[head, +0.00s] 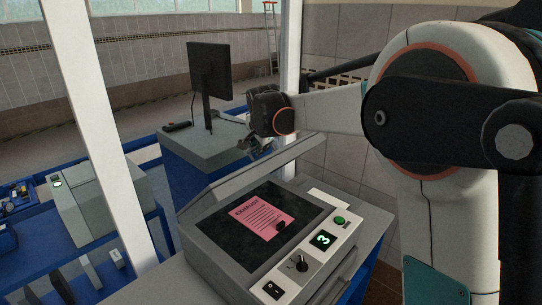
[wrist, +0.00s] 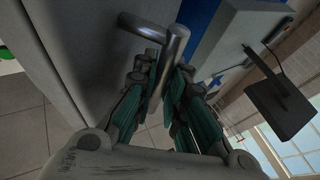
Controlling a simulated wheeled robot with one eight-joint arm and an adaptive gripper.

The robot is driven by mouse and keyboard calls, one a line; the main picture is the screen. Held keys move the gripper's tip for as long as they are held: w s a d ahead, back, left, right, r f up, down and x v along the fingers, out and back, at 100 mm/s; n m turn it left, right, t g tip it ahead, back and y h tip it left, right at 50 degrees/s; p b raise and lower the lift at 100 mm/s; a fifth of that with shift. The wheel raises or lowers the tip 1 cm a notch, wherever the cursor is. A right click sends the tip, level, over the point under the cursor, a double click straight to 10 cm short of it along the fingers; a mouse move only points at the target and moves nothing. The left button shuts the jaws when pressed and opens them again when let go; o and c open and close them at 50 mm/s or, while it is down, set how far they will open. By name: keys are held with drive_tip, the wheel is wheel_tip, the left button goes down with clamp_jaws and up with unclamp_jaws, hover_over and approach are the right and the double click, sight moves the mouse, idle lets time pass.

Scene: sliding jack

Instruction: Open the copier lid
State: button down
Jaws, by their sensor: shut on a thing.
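The grey copier (head: 222,262) stands in front of me. Its lid (head: 262,168) is raised and seen nearly edge-on, so the dark glass below shows, with a pink printed sheet (head: 262,218) on it. My gripper (head: 262,147) is at the lid's far upper side, partly hidden. In the wrist view, my gripper's fingers (wrist: 166,68) are closed around a metal bar handle (wrist: 145,28) that stands out from the grey lid (wrist: 45,60). The handle cannot be made out in the head view.
The copier's front panel has a green button (head: 340,220), a display reading 3 (head: 323,239), a knob (head: 301,264) and a black switch (head: 273,290). A monitor (head: 209,75) stands on a desk behind. A white post (head: 110,130) rises at left.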

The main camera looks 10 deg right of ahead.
drive_tip(key=w+a+r+g+p, duration=0.1)
drive_tip(key=w+a+r+p, duration=0.1)
drive_tip(key=w+a+r, duration=0.2)
drive_tip(key=shift+w+a+h, duration=0.15)
drive_tip(key=shift+w+h, duration=0.25)
drive_tip(key=shift+w, duration=0.55)
drive_tip(key=c, duration=1.6)
unclamp_jaws()
drive_tip(key=shift+f, duration=0.1)
drive_tip(key=v, duration=1.2)
